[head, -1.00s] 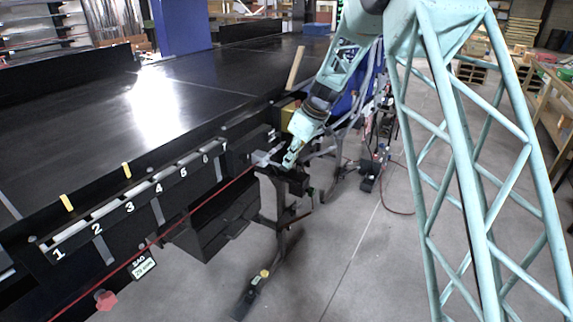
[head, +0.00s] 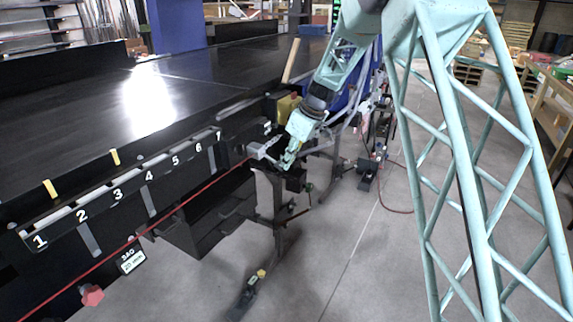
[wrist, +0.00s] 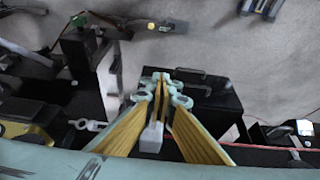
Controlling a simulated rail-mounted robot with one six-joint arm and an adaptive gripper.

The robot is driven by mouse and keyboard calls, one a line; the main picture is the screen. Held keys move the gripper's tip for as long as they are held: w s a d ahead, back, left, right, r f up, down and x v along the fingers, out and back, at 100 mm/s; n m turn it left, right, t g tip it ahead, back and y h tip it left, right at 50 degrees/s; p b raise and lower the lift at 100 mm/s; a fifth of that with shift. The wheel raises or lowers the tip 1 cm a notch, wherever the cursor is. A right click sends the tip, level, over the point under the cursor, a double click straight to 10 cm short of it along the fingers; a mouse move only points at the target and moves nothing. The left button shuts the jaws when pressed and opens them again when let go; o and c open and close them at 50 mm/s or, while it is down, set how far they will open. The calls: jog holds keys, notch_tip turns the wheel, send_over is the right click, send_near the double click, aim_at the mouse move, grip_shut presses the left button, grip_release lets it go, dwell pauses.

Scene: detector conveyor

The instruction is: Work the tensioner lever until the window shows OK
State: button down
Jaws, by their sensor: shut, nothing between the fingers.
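My gripper (head: 287,163) is shut and empty at the far end of the conveyor's near side, close to a light grey bar-like part (head: 262,150) that may be the tensioner lever. In the wrist view my gripper (wrist: 161,78) has its fingertips together, and a grey block (wrist: 150,138) lies beside the fingers. I cannot tell whether they touch. The small window (head: 131,261) hangs on the conveyor's side at lower left. It reads SAG with a value that looks like 20 mm; no OK is legible. The window also shows at the wrist view's right edge (wrist: 304,127).
A black box (head: 205,225) hangs below the numbered strip (head: 130,188). A stand with a yellow-tipped foot (head: 262,273) is below my gripper.

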jog(key=shift+a+f+b, duration=0.1)
jog(key=shift+f+b, duration=0.7)
jog(key=shift+f, duration=0.15)
jog(key=s+d+r+p, duration=0.1)
jog(key=s+d+r, duration=0.4)
jog(key=d+r, duration=0.4)
dwell(0.7)
jog(key=shift+d, duration=0.1)
dwell(0.7)
